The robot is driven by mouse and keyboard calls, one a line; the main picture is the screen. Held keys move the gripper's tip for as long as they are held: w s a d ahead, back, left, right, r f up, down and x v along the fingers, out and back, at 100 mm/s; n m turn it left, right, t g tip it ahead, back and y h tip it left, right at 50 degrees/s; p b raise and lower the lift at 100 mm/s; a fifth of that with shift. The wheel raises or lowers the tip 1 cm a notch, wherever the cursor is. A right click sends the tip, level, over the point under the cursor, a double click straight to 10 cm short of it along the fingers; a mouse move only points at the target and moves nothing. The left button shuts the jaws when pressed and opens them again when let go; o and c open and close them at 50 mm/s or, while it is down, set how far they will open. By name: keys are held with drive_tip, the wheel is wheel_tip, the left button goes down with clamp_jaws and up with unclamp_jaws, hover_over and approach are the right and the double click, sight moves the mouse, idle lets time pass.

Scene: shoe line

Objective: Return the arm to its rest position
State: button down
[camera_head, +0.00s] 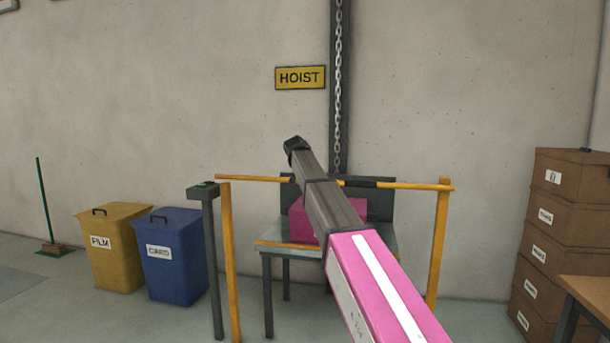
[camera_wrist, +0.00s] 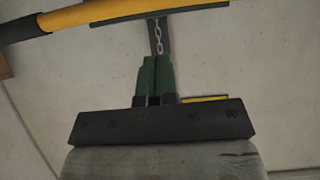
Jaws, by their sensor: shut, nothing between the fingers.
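My arm (camera_head: 335,205), grey with a pink and white section, reaches up from the lower right of the head view toward the wall. Its dark end (camera_head: 295,146) is raised in front of the wall, left of the chain; the fingers cannot be made out there. In the wrist view my gripper (camera_wrist: 155,62) shows green fingers side by side, shut and empty. The fingers point toward the chain (camera_wrist: 158,38) in that picture, and nothing touches them.
A yellow rail (camera_head: 412,187) on yellow posts (camera_head: 438,240) crosses behind my arm. Behind it stand a table (camera_head: 382,240) and a magenta box (camera_head: 355,208). A yellow bin (camera_head: 115,265) and blue bin (camera_head: 172,275) stand left; stacked cartons (camera_head: 560,215) stand right.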

drive_tip(key=v, duration=0.5)
drive_tip(key=s+d+f+g, duration=0.2)
drive_tip(key=s+d+f, duration=0.25)
drive_tip(key=f, duration=0.65)
drive_tip(key=s+d+f+n+g, duration=0.1)
drive_tip(key=s+d+f+g, duration=0.15)
drive_tip(key=s+f, duration=0.65)
drive_tip(key=s+d+f+g, duration=0.15)
drive_tip(key=d+f, duration=0.25)
drive_tip(key=f, duration=1)
drive_tip(key=s+d+f+g+y, duration=0.1)
drive_tip(key=s+d+f+g, duration=0.1)
drive_tip(key=s+f, duration=0.9)
drive_tip(key=s+d+f+n+g+y, duration=0.1)
drive_tip(key=s+d+f+g, duration=0.2)
drive_tip(key=s+f, duration=0.8)
drive_tip(key=s+d, duration=0.2)
drive_tip(key=s, duration=0.2)
drive_tip(key=shift+s+y, duration=0.15)
drive_tip(key=shift+y, duration=0.25)
